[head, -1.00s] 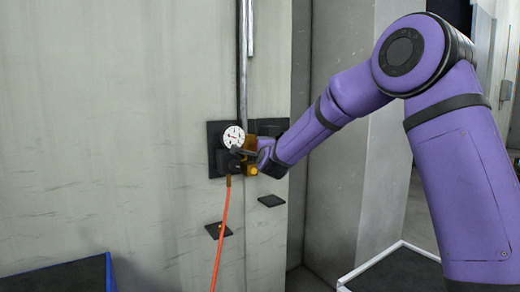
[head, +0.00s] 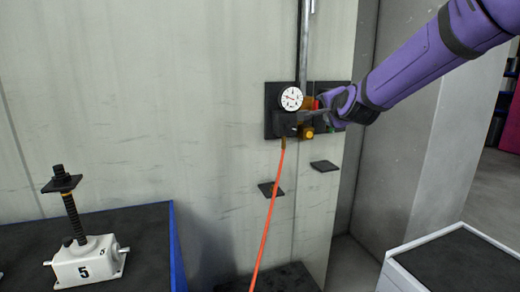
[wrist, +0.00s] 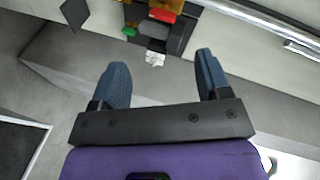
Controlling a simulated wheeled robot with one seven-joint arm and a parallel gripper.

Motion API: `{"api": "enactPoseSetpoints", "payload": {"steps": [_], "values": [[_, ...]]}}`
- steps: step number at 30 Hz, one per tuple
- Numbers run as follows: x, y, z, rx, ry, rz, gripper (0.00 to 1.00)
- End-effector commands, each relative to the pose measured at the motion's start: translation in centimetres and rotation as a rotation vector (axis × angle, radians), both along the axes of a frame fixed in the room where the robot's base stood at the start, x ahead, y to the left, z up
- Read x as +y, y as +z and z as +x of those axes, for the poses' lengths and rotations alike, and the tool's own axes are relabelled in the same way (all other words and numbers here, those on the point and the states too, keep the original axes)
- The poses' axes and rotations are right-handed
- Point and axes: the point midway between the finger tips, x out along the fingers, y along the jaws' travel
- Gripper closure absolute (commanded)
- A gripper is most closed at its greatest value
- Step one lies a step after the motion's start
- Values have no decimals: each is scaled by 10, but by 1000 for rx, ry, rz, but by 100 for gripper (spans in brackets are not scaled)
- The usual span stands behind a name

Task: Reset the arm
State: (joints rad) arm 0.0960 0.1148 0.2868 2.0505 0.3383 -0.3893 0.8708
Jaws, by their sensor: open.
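My purple arm reaches in from the upper right in the head view. My gripper (head: 318,115) is beside the dark wall panel (head: 272,96), partly in front of its right half. In the wrist view my gripper (wrist: 162,85) has its two blue fingers spread wide with nothing between them. Beyond the fingertips are a red part (wrist: 163,15), a green part (wrist: 129,32) and a small white part (wrist: 154,58) of the panel. The fingertips look apart from these parts.
A round gauge (head: 291,98) and a yellow knob (head: 309,134) sit on the panel. An orange hose (head: 267,225) hangs below. A screw jack marked 5 (head: 85,262) stands on a blue-edged table (head: 150,232) at left. A white-rimmed box (head: 425,238) is at lower right.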

Motion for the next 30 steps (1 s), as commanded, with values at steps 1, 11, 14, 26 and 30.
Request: {"api": "enactPoseSetpoints", "payload": {"steps": [1, 11, 14, 26, 30], "values": [[-1, 6, -19, 27, 27, -59, 30], [-20, 9, -146, 266, 219, -455, 30], [-30, 5, -188, 340, 281, -561, 30], [-72, -34, -360, 629, 561, -892, 30], [-82, -49, -401, 698, 644, -951, 30]]}}
